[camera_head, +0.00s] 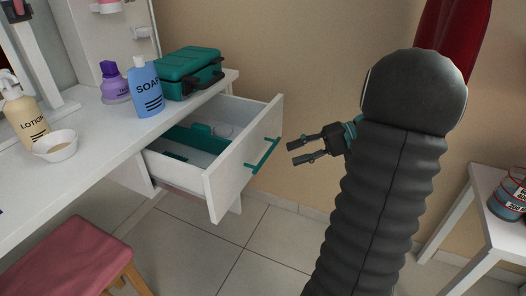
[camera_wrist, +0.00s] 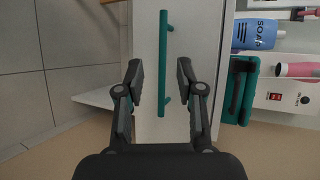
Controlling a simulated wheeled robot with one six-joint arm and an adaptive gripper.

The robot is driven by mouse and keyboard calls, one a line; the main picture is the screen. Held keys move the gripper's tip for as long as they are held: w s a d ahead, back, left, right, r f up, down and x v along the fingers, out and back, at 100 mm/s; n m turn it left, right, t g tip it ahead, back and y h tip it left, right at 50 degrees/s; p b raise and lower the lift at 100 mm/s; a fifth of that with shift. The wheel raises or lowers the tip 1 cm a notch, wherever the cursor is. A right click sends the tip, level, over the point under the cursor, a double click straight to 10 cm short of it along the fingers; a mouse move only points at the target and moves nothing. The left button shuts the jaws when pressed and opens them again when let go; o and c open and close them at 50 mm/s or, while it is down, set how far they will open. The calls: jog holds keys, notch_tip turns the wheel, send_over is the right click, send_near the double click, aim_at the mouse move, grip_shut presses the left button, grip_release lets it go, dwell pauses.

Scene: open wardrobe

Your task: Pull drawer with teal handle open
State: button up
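The white drawer (camera_head: 232,160) under the vanity table stands pulled out, with its inside showing in the head view. Its teal bar handle (camera_head: 262,155) is on the front panel. In the wrist view the teal handle (camera_wrist: 163,70) runs up the picture on the white drawer front (camera_wrist: 147,120). My gripper (camera_head: 292,152) is open and empty, apart from the handle and to its right in the head view. In the wrist view my gripper (camera_wrist: 160,80) has its two fingers spread on either side of the handle's line, not touching it.
A teal case (camera_head: 187,70), a blue soap bottle (camera_head: 145,88), a purple bottle (camera_head: 113,85), a lotion bottle (camera_head: 22,117) and a bowl (camera_head: 55,146) stand on the white tabletop (camera_head: 105,130). A pink stool (camera_head: 75,255) is at lower left. A white side table (camera_head: 490,190) is at right. Tiled floor lies below the drawer.

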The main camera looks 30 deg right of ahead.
aim_at(268, 152)
jog(key=d+t+y, duration=0.1)
jog(key=d+t, duration=0.2)
jog(key=d, duration=0.3)
jog(key=shift+m, duration=0.4)
jog(key=x, duration=0.9)
jog(key=f+x, duration=0.1)
jog(key=x, duration=0.3)
jog(key=shift+a+f+p, duration=0.1)
jog(key=shift+a+p, duration=0.2)
grip_shut()
